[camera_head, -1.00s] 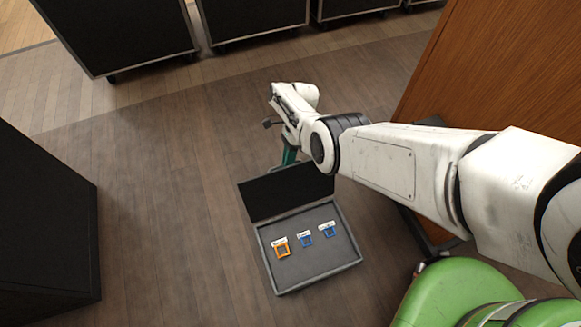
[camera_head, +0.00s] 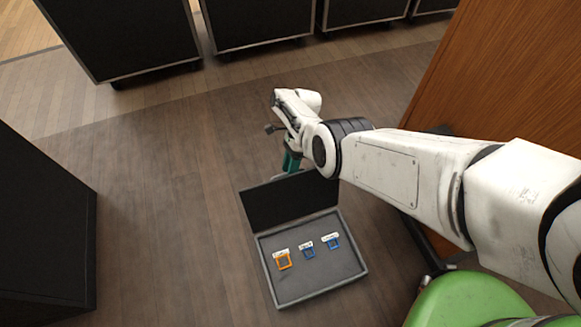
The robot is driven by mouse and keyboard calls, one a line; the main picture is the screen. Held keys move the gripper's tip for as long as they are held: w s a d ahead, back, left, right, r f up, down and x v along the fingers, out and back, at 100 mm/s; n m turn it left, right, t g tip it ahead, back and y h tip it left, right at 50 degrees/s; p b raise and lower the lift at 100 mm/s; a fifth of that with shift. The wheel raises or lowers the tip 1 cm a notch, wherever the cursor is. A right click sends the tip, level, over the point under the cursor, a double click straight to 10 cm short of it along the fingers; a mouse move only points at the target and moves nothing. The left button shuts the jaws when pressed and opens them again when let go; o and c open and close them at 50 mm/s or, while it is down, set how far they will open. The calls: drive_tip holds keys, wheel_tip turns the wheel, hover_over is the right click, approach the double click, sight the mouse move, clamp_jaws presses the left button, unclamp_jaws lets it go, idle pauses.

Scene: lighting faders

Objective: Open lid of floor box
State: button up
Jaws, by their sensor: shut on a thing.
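The floor box (camera_head: 310,293) sits on the wooden floor below the middle of the view. Its dark lid (camera_head: 290,203) stands raised along the far edge, so the grey inside shows. Inside are an orange-framed socket (camera_head: 284,263) and two blue-framed sockets (camera_head: 308,251), (camera_head: 333,244), each with a small white label. My gripper (camera_head: 291,163) is at the lid's far upper edge, with teal parts showing behind it. Its fingertips are largely hidden by the lid, and it appears shut on the lid's edge.
Black wheeled cases (camera_head: 255,22) stand along the back. A large black case (camera_head: 40,225) fills the left side. A wooden panel (camera_head: 490,80) stands at the right. The floor (camera_head: 160,200) left of the box is clear.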

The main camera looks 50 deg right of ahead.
drive_tip(key=shift+s, duration=0.1)
idle(0.3)
drive_tip(key=p+v, duration=0.2)
drive_tip(key=v, duration=0.9)
idle(0.3)
